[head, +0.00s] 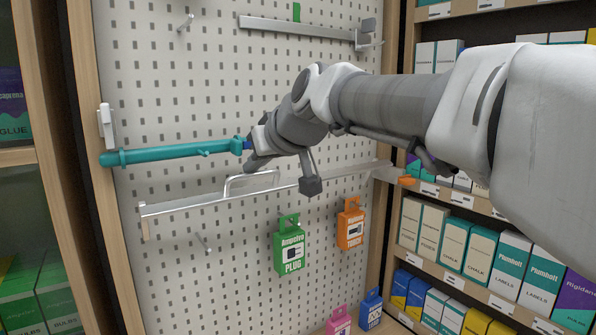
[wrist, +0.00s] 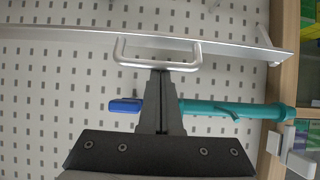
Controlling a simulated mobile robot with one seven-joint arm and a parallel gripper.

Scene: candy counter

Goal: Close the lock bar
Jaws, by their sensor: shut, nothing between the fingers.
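The frames do not label either as the lock bar. My gripper (head: 250,166) is shut and empty just above the handle. In the wrist view the picture is turned over: my fingertips (wrist: 160,73) reach the handle's outer rail (wrist: 155,66), and the fingers cover part of the teal bar (wrist: 225,107). Whether they touch the handle is unclear.
A white bracket (head: 106,122) sits on the left post above the teal bar's end. A green package (head: 289,250) and an orange package (head: 350,228) hang below the silver bar. Another rail (head: 295,28) runs above. Shelves of boxes flank the board.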

